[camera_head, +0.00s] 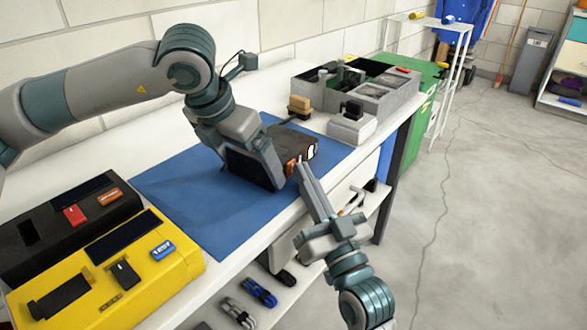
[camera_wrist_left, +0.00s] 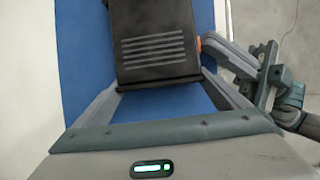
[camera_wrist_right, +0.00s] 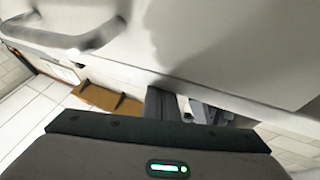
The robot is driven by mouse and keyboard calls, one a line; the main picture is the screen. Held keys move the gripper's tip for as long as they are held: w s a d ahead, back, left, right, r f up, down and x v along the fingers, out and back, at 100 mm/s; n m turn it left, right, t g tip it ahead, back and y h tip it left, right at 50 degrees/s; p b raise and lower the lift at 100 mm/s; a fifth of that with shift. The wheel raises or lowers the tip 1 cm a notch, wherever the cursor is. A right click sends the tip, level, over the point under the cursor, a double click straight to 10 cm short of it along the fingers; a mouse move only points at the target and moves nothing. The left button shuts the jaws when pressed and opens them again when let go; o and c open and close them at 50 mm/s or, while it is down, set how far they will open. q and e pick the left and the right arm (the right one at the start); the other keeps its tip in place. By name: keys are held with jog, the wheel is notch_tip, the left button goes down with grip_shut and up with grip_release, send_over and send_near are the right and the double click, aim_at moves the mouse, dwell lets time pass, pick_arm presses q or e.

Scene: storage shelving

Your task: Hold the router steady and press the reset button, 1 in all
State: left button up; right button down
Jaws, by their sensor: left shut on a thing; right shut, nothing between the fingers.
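The router, a dark box with slotted vents, sits on the blue mat (camera_head: 185,205). Its top (camera_head: 290,139) shows in the head view, and its vented face (camera_wrist_left: 150,62) in the left wrist view. My left gripper (camera_head: 258,165) is shut on it, one finger on each side. An orange patch (camera_wrist_left: 199,43) shows on the router's side. My right gripper (camera_head: 300,168) is shut and empty, its fingertips right beside the orange patch. I cannot tell whether they touch. The reset button itself is not clearly made out.
A black case (camera_head: 45,245) and a yellow case (camera_head: 180,270) stand on the left of the bench. A grey divided bin (camera_head: 385,105) and a pale box (camera_head: 352,128) stand at the back right. A lower shelf (camera_head: 210,312) holds cables. The front of the mat is clear.

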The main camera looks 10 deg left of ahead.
jog(key=shift+s+f, duration=0.1)
jog(key=shift+f, duration=0.1)
jog(key=shift+s+d, duration=0.15)
jog(key=shift+d, duration=0.25)
jog(key=shift+s+d, duration=0.15)
jog(key=shift+d, duration=0.1)
jog(key=shift+d, duration=0.1)
jog(key=shift+s+d, duration=0.4)
jog(key=shift+d, duration=0.3)
jog(key=shift+s+d, duration=0.4)
jog(key=shift+d, duration=0.35)
jog(key=shift+s+d, duration=0.4)
jog(key=shift+d, duration=0.3)
pick_arm(q)
jog(key=o, duration=1)
jog(key=shift+r, duration=0.1)
